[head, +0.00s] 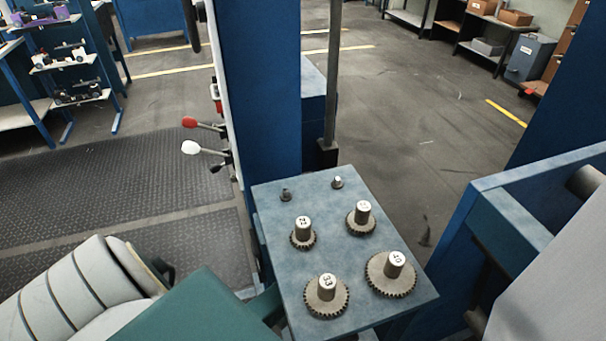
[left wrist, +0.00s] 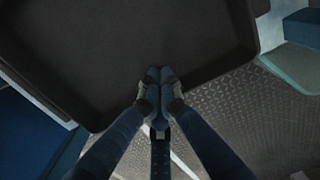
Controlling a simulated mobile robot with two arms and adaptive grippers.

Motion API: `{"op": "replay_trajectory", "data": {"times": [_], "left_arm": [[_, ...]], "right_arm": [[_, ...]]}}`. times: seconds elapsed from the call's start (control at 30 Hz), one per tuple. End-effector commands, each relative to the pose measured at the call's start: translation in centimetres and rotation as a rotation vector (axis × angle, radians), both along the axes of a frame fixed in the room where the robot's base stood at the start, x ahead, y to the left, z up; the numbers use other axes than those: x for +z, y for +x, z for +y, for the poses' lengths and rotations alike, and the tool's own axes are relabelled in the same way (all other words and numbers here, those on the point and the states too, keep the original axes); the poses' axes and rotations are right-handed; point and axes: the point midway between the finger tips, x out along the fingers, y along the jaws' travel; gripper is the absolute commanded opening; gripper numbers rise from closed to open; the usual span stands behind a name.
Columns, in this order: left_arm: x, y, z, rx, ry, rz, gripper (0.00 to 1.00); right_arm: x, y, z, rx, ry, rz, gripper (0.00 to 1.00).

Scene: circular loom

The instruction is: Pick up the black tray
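The black tray (left wrist: 100,45) fills the upper part of the left wrist view, close up, with its raised rim running across the middle. My left gripper (left wrist: 160,77) has its fingertips brought together at this rim, and they appear closed on it. The far side of the tray is cut off by the frame. In the head view I cannot make out the tray or the left fingertips; only a pale arm shows at the lower left. My right gripper is not in view.
A blue-grey stand (head: 319,254) with several numbered gears on pegs is in front. Blue posts (head: 262,100) and red and white levers (head: 203,148) rise beside it. A dark textured mat (head: 120,180) lies on the floor at left. Open floor (head: 410,120) extends behind.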

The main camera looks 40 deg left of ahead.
Motion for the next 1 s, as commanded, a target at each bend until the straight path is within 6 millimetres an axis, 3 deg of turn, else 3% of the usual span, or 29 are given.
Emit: {"op": "replay_trajectory", "data": {"times": [0.03,0.1,0.3,1.0], "left_arm": [[0.8,-1.6,0.5,0.005,-0.003,0.011,0.0],[0.7,-3.4,1.5,0.004,-0.001,0.011,0.0],[0.3,-6.5,3.6,0.0,0.0,0.006,0.0],[0.0,-7.1,4.0,-0.001,0.001,0.004,0.0]], "right_arm": [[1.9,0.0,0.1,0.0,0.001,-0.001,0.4],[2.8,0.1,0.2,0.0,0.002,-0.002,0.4],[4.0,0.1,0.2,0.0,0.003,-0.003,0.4],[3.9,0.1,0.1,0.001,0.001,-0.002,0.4]]}}
